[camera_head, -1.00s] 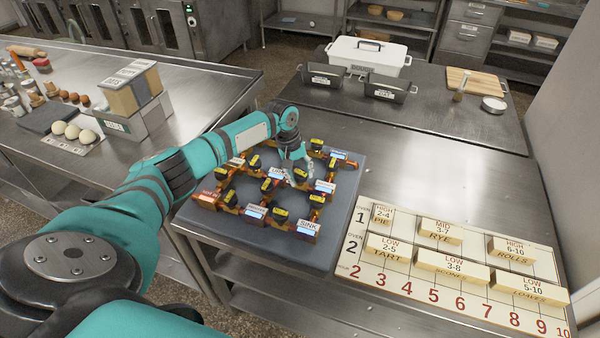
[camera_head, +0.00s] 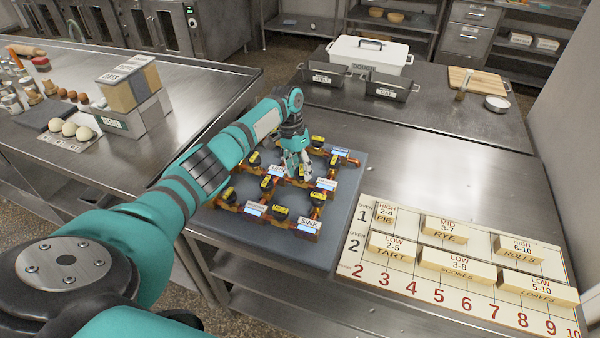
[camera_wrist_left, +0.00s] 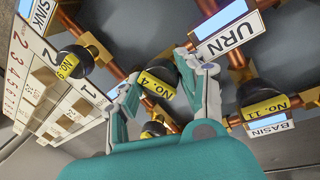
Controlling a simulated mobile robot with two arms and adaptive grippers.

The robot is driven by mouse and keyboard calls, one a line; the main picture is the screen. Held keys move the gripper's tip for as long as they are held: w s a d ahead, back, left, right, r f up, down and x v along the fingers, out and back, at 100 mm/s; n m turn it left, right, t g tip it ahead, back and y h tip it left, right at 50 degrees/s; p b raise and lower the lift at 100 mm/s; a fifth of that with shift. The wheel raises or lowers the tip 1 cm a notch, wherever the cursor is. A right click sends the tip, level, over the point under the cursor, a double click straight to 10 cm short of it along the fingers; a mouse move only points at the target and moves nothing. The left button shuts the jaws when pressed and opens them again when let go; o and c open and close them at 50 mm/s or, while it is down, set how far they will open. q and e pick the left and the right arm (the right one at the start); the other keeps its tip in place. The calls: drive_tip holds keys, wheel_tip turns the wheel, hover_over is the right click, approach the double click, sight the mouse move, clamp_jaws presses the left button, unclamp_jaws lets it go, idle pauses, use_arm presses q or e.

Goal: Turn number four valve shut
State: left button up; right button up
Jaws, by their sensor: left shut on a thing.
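A grey board (camera_head: 345,215) carries copper pipes with several dark, yellow-labelled valve handles and white name plates. In the left wrist view the No. 4 valve handle (camera_wrist_left: 158,84) lies between the two fingers of my left gripper (camera_wrist_left: 160,78), near the URN plate (camera_wrist_left: 228,35). In the head view my left gripper (camera_head: 298,170) points down among the pipes and covers that handle. It is shut on the handle. The No. 9 handle (camera_wrist_left: 76,62) and No. 11 handle (camera_wrist_left: 262,100) are on either side. My right gripper is not in view.
The SINK plate (camera_head: 308,226) is at the board's near edge. An oven chart (camera_head: 410,287) with wooden blocks lies to the right. Neighbouring valves and pipes crowd the gripper. Bare steel table (camera_head: 430,180) lies beyond the chart.

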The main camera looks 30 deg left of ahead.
use_arm(q)
drive_tip(key=shift+w+m+g+b, duration=0.1)
drive_tip(key=shift+m+g+b, duration=0.55)
drive_tip(key=shift+m, duration=1.55)
drive_tip(key=shift+t, duration=0.25)
drive_tip(key=o, duration=0.9)
drive_tip(key=shift+r, duration=0.1)
drive_tip(key=v, duration=1.2)
drive_tip(key=shift+w+d, duration=0.15)
